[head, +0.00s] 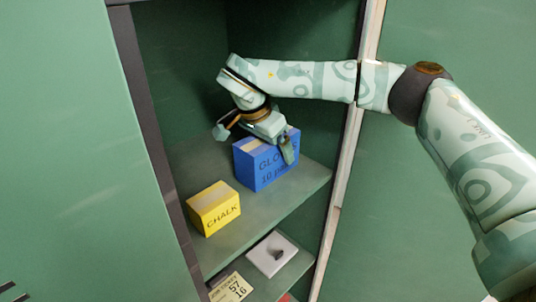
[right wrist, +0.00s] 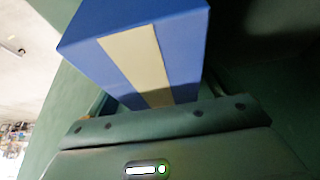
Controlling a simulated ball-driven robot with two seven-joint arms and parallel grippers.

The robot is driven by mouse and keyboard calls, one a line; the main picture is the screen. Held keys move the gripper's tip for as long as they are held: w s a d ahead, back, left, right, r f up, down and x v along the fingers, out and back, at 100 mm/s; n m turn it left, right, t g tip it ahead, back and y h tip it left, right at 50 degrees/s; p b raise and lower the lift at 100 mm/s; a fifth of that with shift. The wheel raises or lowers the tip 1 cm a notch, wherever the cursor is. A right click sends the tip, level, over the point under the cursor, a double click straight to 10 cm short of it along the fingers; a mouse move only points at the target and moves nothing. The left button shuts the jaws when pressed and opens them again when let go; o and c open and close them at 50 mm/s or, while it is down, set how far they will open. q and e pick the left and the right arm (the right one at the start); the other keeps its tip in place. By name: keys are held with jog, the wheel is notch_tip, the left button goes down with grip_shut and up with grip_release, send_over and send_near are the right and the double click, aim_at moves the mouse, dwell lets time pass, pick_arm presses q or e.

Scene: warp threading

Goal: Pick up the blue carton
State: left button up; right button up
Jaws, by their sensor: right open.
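The blue carton (head: 266,169), marked "GLO…S" with a tape strip on top, stands upright on the upper cabinet shelf (head: 262,207). My right gripper (head: 256,142) is open at the carton's top. One finger hangs in front of its upper right part and hides some lettering; the other is to the left of the carton. Contact cannot be told. In the right wrist view the carton (right wrist: 182,45) and its beige tape fill the upper middle, close beyond the gripper body; the fingertips are hidden there. My left gripper is not in view.
A yellow chalk box (head: 214,208) stands on the same shelf, front left of the carton. On the lower shelf are a white tile (head: 272,255) with a small dark item and a number card (head: 231,288). The cabinet's right edge (head: 340,180) runs close beside my right arm.

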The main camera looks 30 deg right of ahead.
jog(key=shift+f+p, duration=0.25)
jog(key=shift+p, duration=0.1)
dwell(0.4)
jog(key=c, duration=1.3)
